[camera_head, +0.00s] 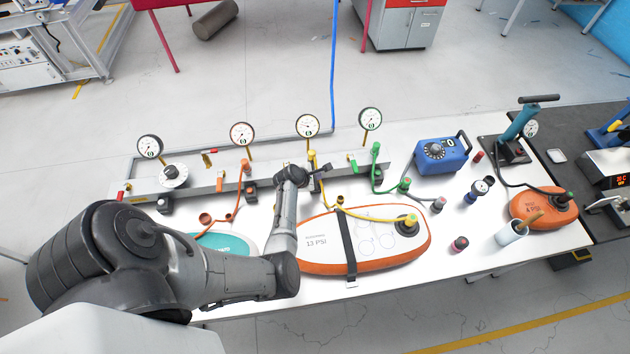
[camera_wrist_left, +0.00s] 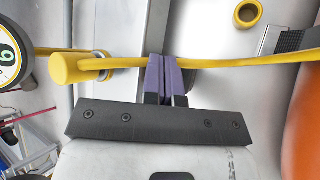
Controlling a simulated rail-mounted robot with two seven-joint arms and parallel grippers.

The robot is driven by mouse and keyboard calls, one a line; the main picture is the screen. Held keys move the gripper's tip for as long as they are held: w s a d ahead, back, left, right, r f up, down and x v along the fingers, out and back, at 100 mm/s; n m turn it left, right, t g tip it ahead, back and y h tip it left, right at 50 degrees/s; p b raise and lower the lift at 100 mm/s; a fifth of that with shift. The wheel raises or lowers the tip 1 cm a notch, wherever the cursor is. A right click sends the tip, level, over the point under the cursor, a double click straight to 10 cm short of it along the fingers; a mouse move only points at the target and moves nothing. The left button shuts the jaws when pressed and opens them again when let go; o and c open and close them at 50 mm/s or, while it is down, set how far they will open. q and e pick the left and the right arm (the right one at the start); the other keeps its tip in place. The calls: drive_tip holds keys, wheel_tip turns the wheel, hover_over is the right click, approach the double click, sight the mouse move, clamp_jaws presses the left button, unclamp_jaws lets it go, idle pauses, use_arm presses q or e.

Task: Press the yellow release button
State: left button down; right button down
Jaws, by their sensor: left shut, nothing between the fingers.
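My left arm reaches across the bench from the left. My left gripper (camera_head: 318,172) is at the rail beside the yellow fitting (camera_head: 312,155) below a gauge. In the left wrist view, its purple fingers (camera_wrist_left: 165,75) are shut with nothing between them. The fingertips overlap the yellow hose, just right of the yellow cylinder-shaped fitting (camera_wrist_left: 80,68); I cannot tell whether they touch. The yellow hose (camera_head: 375,216) runs to the orange-and-white board (camera_head: 375,255), marked 13 PSI. I cannot make out for certain which yellow part is the release button. My right gripper is out of view.
Several round gauges (camera_head: 307,125) stand along the grey rail (camera_head: 222,182). A teal board (camera_head: 228,241) lies partly behind my arm. A blue pump box (camera_head: 440,155), a white cup (camera_head: 511,232) and an orange board (camera_head: 543,208) are to the right.

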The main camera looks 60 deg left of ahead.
use_arm(q)
drive_tip(key=shift+f, duration=0.35)
idle(0.4)
drive_tip(key=shift+f+b, duration=0.3)
drive_tip(key=shift+f, duration=0.15)
idle(0.3)
drive_tip(key=shift+r, duration=0.1)
idle(0.3)
drive_tip(key=shift+r+p, duration=0.75)
drive_tip(key=shift+p, duration=0.25)
drive_tip(key=shift+r, duration=0.1)
drive_tip(key=shift+r+p, duration=0.7)
drive_tip(key=shift+p, duration=0.2)
wheel_tip(320, 180, up, 4)
drive_tip(key=p, duration=0.4)
drive_tip(key=shift+f, duration=0.2)
